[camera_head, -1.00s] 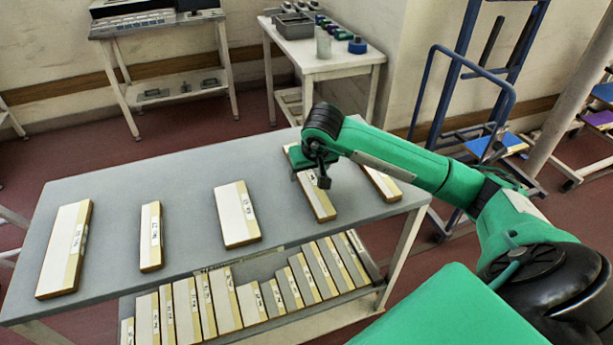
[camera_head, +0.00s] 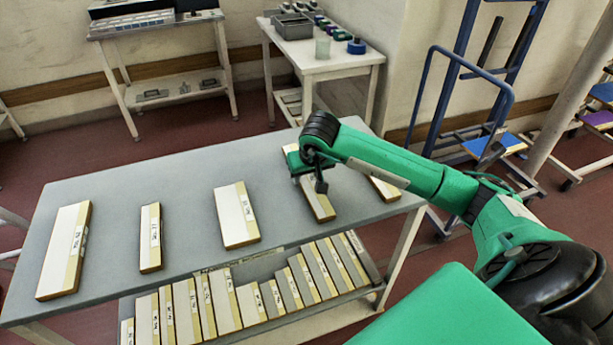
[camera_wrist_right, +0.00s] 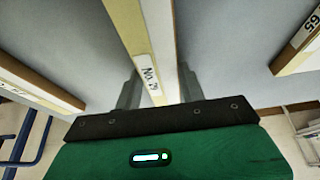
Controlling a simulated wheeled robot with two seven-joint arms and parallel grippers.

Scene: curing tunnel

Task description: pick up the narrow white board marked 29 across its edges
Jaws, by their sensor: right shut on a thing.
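The narrow white board (camera_head: 319,202) with a cream edge strip lies on the grey table, right of centre in the head view. It also shows in the right wrist view (camera_wrist_right: 139,25), running between the fingers, with a label that seems to read No. 29. My right gripper (camera_wrist_right: 159,88) is shut on this board across its two long edges, fingers on either side. In the head view my right gripper (camera_head: 308,170) covers the board's middle. Whether the board has left the table top cannot be told. My left gripper is out of view.
On the grey table (camera_head: 185,192), a wider board (camera_head: 236,215), a narrow board (camera_head: 150,238) and a wide board (camera_head: 65,250) lie to the left. Another board (camera_head: 384,188) lies close on the right, partly under my arm. Several boards stand on the lower shelf (camera_head: 250,335).

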